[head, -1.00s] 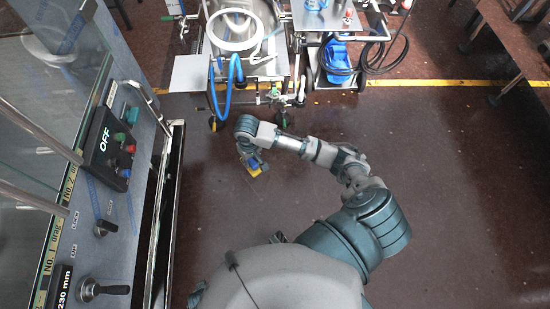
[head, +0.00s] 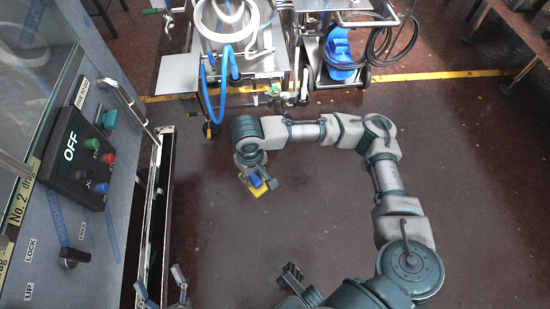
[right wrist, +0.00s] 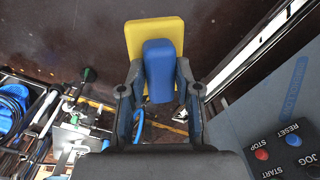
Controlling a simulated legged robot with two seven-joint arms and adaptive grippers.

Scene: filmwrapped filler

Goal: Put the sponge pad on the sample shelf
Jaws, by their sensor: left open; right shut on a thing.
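The sponge pad (head: 256,190) is a yellow pad with a blue block-shaped grip. My right gripper (head: 256,178) is shut on the blue part and holds the pad in the air over the floor. In the right wrist view, the yellow pad (right wrist: 155,30) lies beyond the blue part, which sits between the fingers (right wrist: 158,85). My left gripper (head: 161,287) is open at the bottom left edge, partly cut off, with nothing seen between its fingers. I cannot tell which surface is the sample shelf.
A machine with an OFF panel (head: 82,158) and metal rails fills the left side. At the back stand a cart with a flat grey plate (head: 178,74) and blue hose, and a trolley with a blue part (head: 340,52). The floor (head: 480,190) at right is clear.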

